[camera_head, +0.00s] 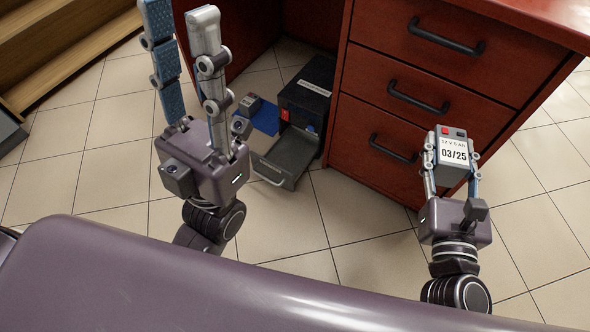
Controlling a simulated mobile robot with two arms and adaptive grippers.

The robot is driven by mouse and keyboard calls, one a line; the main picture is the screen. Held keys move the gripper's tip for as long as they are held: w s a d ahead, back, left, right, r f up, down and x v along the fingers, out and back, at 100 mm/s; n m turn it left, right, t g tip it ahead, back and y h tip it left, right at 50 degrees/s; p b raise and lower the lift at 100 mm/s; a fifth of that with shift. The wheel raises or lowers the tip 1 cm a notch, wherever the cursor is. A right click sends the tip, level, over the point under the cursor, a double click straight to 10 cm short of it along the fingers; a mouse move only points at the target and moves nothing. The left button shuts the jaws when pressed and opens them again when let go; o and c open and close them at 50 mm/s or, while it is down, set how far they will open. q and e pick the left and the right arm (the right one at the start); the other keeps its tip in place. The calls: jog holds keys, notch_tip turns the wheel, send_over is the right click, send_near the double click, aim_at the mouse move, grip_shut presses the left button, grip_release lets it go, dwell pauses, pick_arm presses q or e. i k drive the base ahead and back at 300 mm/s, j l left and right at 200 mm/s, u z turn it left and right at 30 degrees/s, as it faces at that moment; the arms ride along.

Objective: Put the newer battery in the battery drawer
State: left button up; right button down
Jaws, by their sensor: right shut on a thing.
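My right gripper (452,156) is shut on a grey battery (454,153) with a white label reading "12 V 5 Ah 03/25" and red and dark terminals on top. It holds the battery up in front of the red desk drawers. A dark box (306,92) stands on the floor under the desk, with its low battery drawer (280,178) pulled out toward me. The drawer looks empty. Another small grey battery-like block (249,104) is by a blue mat beside the box, its label too small to read. My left gripper (181,14) is open and empty, its fingers pointing up.
The red desk (455,62) with several handled drawers is at the right, close behind the held battery. Wooden shelves (60,50) stand at the upper left. A small grey-blue piece (241,127) is partly hidden beside my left gripper. Tiled floor (345,215) is clear between my grippers.

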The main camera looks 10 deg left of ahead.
aim_at(285, 161)
jog(key=l+u, duration=0.15)
jog(key=l, duration=0.4)
jog(key=k+l+u, duration=0.15)
jog(key=l, duration=0.35)
jog(key=l+u, duration=0.15)
jog(key=l, duration=0.75)
jog(key=k+l, duration=0.15)
jog(key=l, duration=0.15)
jog(key=l+u, duration=0.1)
jog(key=l, duration=0.25)
jog(key=k, duration=0.05)
